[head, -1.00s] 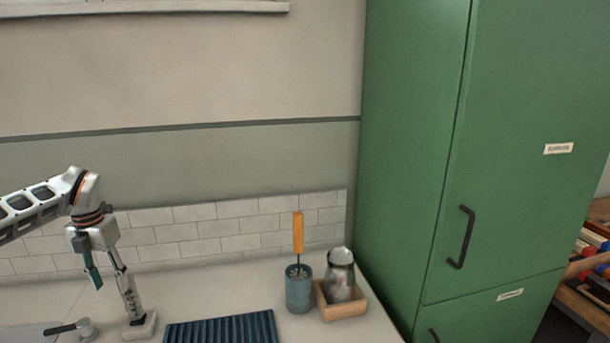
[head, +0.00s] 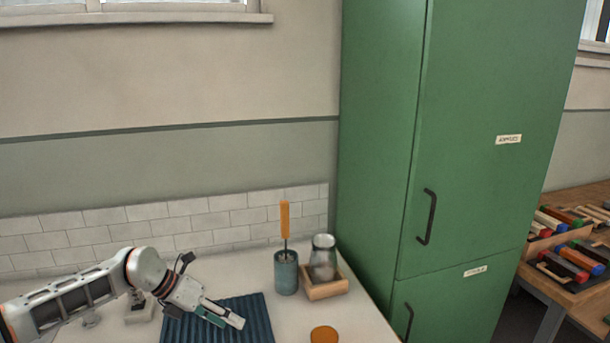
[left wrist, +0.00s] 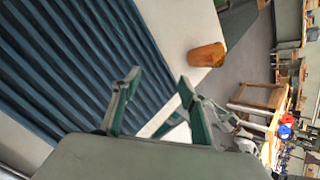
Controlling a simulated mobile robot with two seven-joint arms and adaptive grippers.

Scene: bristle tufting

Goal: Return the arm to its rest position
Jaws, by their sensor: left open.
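My left gripper (head: 222,316) is in the head view, above the dark blue ribbed mat (head: 257,312) on the pale counter. In the left wrist view its two green-padded fingers (left wrist: 158,105) stand apart with nothing between them. The left arm reaches in from the lower left and is stretched low over the counter. The mat also fills the left of the wrist view (left wrist: 70,60).
An orange-brown round piece (head: 324,335) lies near the front. A tall green cabinet (head: 455,150) bounds the counter's right side.

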